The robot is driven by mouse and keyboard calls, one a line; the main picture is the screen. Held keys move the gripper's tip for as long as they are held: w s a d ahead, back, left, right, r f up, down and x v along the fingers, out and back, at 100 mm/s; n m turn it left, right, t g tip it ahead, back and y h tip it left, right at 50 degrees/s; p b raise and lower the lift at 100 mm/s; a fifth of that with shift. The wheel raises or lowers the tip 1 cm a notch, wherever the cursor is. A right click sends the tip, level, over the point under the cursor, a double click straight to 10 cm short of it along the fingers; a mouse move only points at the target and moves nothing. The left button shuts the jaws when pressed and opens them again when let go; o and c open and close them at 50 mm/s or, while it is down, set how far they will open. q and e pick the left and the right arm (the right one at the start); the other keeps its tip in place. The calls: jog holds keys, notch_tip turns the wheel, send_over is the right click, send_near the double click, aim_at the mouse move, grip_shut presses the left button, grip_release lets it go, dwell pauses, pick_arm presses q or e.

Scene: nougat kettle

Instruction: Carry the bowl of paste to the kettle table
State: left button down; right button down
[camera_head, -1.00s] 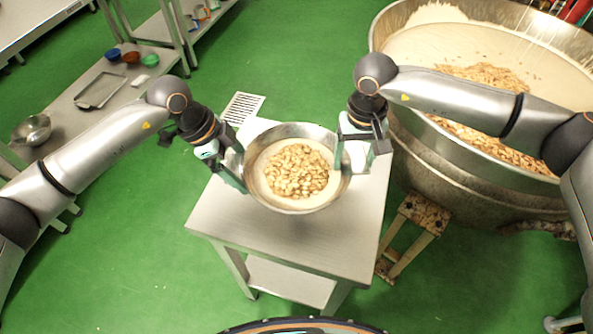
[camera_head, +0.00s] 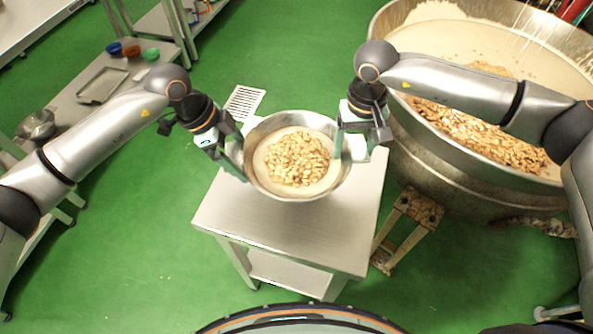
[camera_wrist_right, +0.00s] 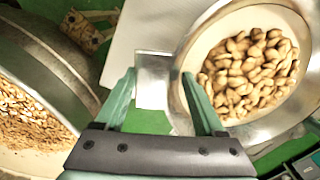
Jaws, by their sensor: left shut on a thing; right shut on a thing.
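The metal bowl (camera_head: 257,186) holds pale paste topped with nuts. It is over the far part of a small steel table (camera_head: 290,240); I cannot tell whether it is lifted clear. My left gripper (camera_head: 236,165) is shut on the bowl's left rim. My right gripper (camera_head: 344,150) is shut on the bowl's right rim. In the right wrist view, the bowl (camera_wrist_right: 186,105) is at the right and its rim passes between the fingers of my right gripper (camera_wrist_right: 165,98). The big kettle (camera_head: 450,187) with paste and nuts stands at the right.
A small stained wooden stool (camera_head: 420,208) stands between the table and the kettle. A shelf at the left holds a tray (camera_head: 103,85), small coloured bowls (camera_head: 132,51) and a metal bowl (camera_head: 37,124). A floor grate (camera_head: 244,101) lies behind the table. Green floor is open in front.

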pick_arm(q)
jog(key=shift+w+r, duration=0.1)
jog(key=shift+r, duration=0.2)
pick_arm(e)
jog(key=shift+d+r, duration=0.1)
jog(key=shift+d, duration=0.15)
